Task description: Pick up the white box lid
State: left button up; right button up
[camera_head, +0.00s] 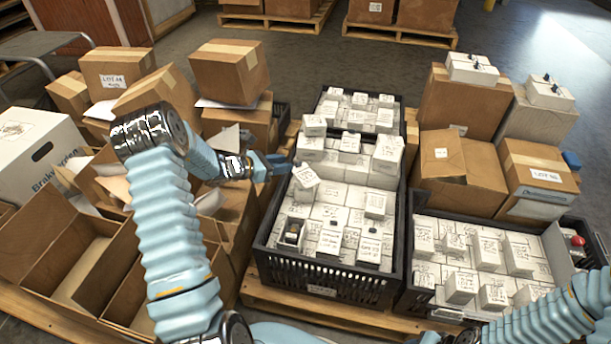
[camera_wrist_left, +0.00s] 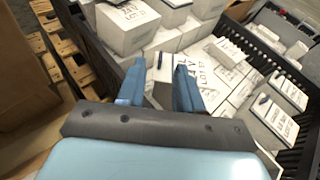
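A small white box-like piece with black writing (camera_head: 306,177), possibly the lid, sits tilted at the left side of the middle crate. I cannot tell for certain that it is a lid. My left gripper (camera_head: 275,164) is just left of it, fingers apart and empty. In the left wrist view, the gripper's two blue fingers (camera_wrist_left: 158,84) are spread, and a white piece (camera_wrist_left: 161,66) shows in the gap beyond them; contact is not visible. An open white box with dark contents (camera_head: 291,234) stands at the crate's front left.
The black crate (camera_head: 318,291) is packed with white labelled boxes and stands on a wooden pallet (camera_head: 262,296). Another black crate (camera_head: 428,305) is to its right. Brown cartons (camera_head: 230,72) stack at left, with open cartons below. Cartons (camera_head: 465,105) also stand at right.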

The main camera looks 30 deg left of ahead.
aim_at(305, 174)
pick_arm(q)
jog(key=x, duration=0.4)
jog(key=shift+d+f, duration=0.1)
jog(key=shift+d, duration=0.05)
grip_shut()
